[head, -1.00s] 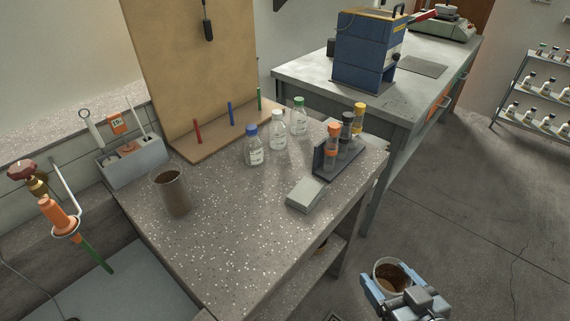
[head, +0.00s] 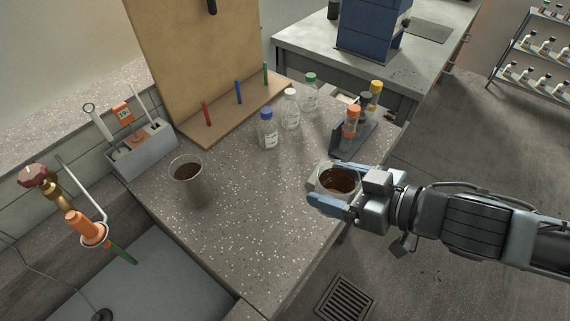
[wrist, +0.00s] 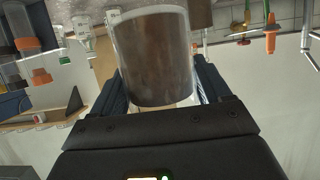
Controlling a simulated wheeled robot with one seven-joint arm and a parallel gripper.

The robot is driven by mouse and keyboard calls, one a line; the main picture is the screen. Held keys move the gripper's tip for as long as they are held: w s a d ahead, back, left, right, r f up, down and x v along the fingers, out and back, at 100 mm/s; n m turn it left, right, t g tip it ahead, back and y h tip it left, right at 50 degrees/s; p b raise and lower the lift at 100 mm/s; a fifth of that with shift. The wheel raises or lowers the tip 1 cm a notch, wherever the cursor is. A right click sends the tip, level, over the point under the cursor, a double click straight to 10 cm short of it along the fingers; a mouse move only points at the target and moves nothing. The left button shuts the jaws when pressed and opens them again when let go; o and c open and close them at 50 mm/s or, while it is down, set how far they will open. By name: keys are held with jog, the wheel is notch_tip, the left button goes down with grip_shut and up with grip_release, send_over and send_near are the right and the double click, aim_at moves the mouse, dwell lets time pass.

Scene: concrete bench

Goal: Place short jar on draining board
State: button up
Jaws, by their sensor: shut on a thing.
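The short jar (head: 341,181), clear with dark brown contents, is held upright between the blue fingers of my gripper (head: 326,183), which is shut on it. It hangs over the right part of the speckled bench, in front of the dark rack. It fills the middle of the wrist view (wrist: 156,60). A tan board (head: 225,118) lies on the bench at the back left, with red, blue and green pegs and a tall upright panel behind it. A taller jar (head: 190,188) with brown contents stands on the bench at left.
Several capped bottles (head: 268,130) stand beside the board. A dark rack (head: 352,138) with tubes is just behind my gripper. The bench's front middle (head: 245,225) is clear.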

jog(key=shift+w+a+f+p, duration=0.2)
jog(key=shift+w+a+f, duration=0.6)
jog(key=shift+a+f, duration=0.95)
jog(key=shift+w+a+f+p, duration=0.15)
jog(key=shift+w+a+f, duration=0.65)
jog(key=shift+a+f, duration=0.95)
jog(key=shift+w+a+f+p, duration=0.2)
jog(key=shift+w+a+f, duration=0.6)
jog(key=shift+a+f, duration=0.95)
jog(key=shift+d+f, duration=0.15)
jog(key=shift+f, duration=0.1)
jog(key=o, duration=1.1)
jog(key=shift+r, duration=0.1)
jog(key=shift+s+d+r, duration=0.25)
jog(key=shift+d, duration=0.2)
jog(key=v, duration=1.1)
jog(key=shift+b, duration=0.35)
